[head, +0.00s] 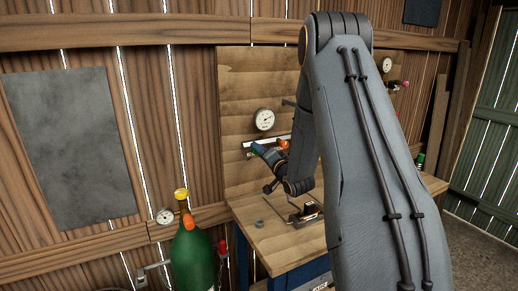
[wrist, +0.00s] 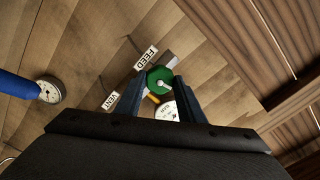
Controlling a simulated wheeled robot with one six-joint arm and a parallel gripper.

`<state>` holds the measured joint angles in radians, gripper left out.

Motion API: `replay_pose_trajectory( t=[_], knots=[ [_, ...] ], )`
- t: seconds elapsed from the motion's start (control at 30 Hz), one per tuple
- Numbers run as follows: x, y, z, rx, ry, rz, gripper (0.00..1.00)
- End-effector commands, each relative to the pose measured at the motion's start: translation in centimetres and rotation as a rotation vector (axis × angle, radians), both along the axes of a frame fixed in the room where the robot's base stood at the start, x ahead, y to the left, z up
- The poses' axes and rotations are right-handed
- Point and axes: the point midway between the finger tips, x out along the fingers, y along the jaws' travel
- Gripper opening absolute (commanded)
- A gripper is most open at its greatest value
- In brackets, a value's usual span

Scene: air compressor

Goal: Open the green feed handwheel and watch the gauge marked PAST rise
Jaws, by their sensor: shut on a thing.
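The green feed handwheel (wrist: 159,79) shows in the wrist view on the wooden panel, beside a white FEED label (wrist: 146,58). My gripper (wrist: 160,81) has one finger on each side of the wheel and is shut on its rim. A white gauge (wrist: 167,112) sits close to the wheel, partly hidden by my gripper; its lettering and needle are too small to read. In the head view a white gauge (head: 264,119) hangs on the panel above my gripper (head: 258,150). I cannot tell its marking.
A VENT label (wrist: 110,101) and a second gauge (wrist: 49,90) are near the wheel. A blue part (wrist: 15,86) stands at the left. The workbench (head: 275,248) holds small metal parts. A green cylinder (head: 192,258) stands at its left. My arm hides much of the right side.

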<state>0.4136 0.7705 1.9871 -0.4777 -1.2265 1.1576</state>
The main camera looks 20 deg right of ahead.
Motion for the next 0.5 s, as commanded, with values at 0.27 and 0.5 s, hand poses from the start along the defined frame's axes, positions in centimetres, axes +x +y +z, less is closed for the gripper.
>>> replay_pose_trajectory(
  t=[0.27, 0.5],
  knots=[
    [-0.02, 0.05, -0.09, 0.171, 0.007, 0.0, 0.49],
    [-0.07, 0.01, -0.05, 0.169, 0.007, 0.0, 0.49]
  ],
)
